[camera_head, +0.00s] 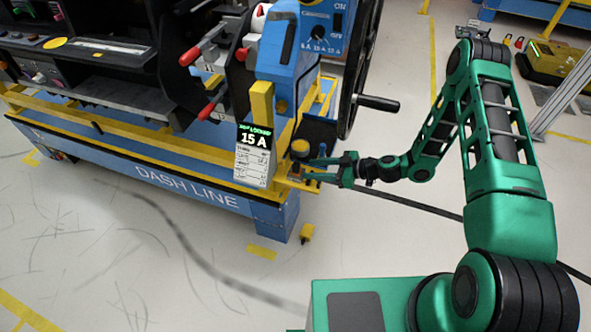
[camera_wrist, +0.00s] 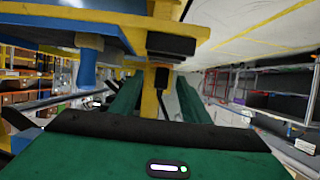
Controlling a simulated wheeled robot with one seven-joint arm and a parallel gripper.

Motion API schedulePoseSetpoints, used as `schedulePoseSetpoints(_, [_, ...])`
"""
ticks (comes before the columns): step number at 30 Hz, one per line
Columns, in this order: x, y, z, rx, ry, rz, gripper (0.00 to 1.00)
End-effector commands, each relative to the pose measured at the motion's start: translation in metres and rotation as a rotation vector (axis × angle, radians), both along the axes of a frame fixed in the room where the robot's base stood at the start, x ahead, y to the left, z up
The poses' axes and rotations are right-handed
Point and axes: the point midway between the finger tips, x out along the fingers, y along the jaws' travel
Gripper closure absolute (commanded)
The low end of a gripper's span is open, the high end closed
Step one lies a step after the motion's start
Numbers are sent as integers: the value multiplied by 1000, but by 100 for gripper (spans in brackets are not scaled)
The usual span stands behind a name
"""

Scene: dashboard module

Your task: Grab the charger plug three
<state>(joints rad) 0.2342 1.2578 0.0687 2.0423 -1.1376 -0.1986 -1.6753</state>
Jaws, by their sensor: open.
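My gripper (camera_head: 322,168) reaches left to the right end of the blue and yellow dash line stand. Its green fingers are apart in the wrist view (camera_wrist: 158,100). Between them stands a yellow upright with a small dark block (camera_wrist: 161,78) on it. A larger black block (camera_wrist: 171,45) hangs just beyond, under a yellow bracket. In the head view a small yellow-topped dark piece (camera_head: 300,149) sits by the fingertips. No label marks charger plug three, so I cannot tell which piece it is. I see no clear contact.
The yellow rail (camera_head: 150,143) and blue beam (camera_head: 190,190) of the stand run left. A 15 A sign (camera_head: 254,155) hangs beside a blue device (camera_head: 286,55). A black wheel with a handle (camera_head: 378,103) rises above my gripper. A small yellow piece (camera_head: 307,233) is below.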

Motion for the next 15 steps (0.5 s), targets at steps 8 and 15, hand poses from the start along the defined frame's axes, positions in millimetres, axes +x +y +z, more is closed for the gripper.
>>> schedulePoseSetpoints(8, [6,27,-4,1,-1,4,58])
schedulePoseSetpoints(15, [14,48,-13,0,0,1,58])
